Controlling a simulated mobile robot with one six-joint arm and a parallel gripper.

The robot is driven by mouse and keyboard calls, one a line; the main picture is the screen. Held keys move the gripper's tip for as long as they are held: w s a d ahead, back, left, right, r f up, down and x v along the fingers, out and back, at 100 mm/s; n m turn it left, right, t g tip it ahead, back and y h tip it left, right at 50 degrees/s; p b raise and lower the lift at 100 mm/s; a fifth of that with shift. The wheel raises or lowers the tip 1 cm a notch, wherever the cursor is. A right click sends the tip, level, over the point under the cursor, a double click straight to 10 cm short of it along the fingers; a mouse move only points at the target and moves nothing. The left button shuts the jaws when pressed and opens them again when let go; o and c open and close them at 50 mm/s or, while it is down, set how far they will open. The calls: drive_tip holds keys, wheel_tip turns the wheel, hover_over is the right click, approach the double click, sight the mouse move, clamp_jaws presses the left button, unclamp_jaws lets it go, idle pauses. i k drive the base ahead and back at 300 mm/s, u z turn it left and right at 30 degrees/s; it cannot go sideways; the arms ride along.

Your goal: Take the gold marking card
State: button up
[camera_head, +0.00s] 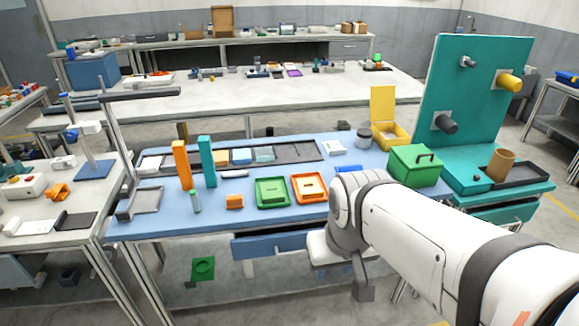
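I cannot pick out a gold marking card with certainty. A small tan-gold flat piece (222,157) lies in the long dark tray (305,152) at the back of the blue table, beside a blue piece (242,156) and a pale teal piece (265,154); it is too small to identify. My white arm reaches in from the lower right. My gripper (363,291) seems to hang at the wrist, low by the table's front edge and apart from these pieces. Its fingers are too unclear to tell open from shut.
A green tray (272,205) and an orange tray (323,200) lie mid-table. Orange (182,165) and teal (207,162) posts stand left. An open yellow box (402,134) and a green lidded box (402,178) stand right. A teal board (468,75) rises behind them.

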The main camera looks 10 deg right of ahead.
sight(309, 187)
drive_tip(key=z, duration=0.45)
drive_tip(key=i, duration=1.1)
drive_tip(key=z, duration=0.1)
